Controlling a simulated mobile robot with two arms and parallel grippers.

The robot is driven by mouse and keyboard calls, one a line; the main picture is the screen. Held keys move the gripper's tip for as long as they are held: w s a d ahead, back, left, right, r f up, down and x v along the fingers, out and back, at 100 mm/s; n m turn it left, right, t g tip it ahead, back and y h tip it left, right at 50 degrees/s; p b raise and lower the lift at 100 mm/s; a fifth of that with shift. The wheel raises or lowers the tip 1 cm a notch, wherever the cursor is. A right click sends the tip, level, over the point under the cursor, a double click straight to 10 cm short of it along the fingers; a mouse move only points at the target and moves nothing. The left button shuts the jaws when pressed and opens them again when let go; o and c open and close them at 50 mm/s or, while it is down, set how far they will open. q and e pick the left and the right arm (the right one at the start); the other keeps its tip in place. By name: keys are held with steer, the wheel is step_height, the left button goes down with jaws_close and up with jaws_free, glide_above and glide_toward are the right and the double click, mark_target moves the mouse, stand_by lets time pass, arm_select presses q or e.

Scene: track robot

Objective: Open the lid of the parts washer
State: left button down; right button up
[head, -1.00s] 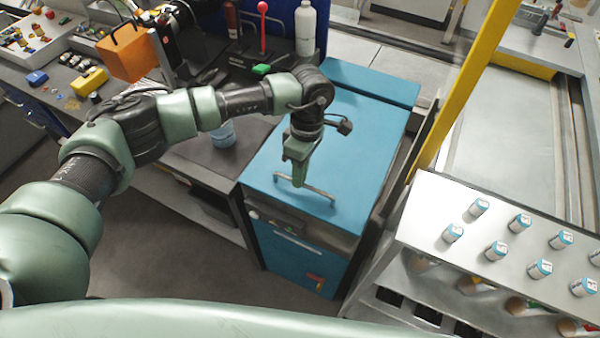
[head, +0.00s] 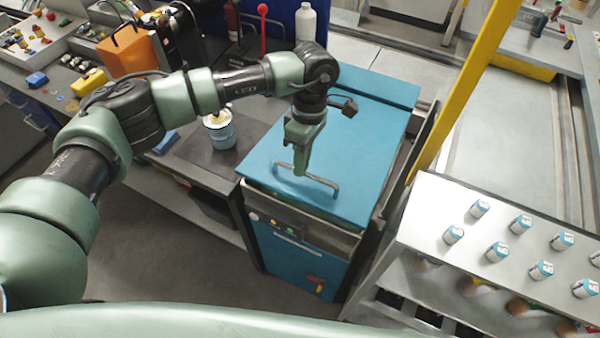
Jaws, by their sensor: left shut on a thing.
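The parts washer is a blue cabinet (head: 292,262) with a flat blue lid (head: 350,125) on top. A grey bar handle (head: 325,186) is fixed near the lid's front edge. My left gripper (head: 301,170) points down over the handle and is shut on it; its fingers hide part of the bar. The lid's front edge stands slightly raised above the cabinet, and a dark gap and the front control panel (head: 275,225) show below it. My right gripper is not in view.
A dark bench with a blue-and-white can (head: 219,131) stands left of the washer. A yellow post (head: 470,85) rises at its right. A metal rack (head: 500,225) with several small cans is at the lower right. Bare floor lies front left.

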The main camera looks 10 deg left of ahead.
arm_select(q)
steer(key=w+d+r+p, duration=0.1)
steer(key=w+r, duration=0.3)
steer(key=r, duration=0.5)
steer(key=w+d+r+p, duration=0.2)
steer(key=w+r, duration=0.3)
steer(key=r, duration=0.4)
steer(key=shift+w+r+p, duration=0.3)
steer(key=shift+r+p, duration=0.05)
steer(key=shift+p, duration=0.15)
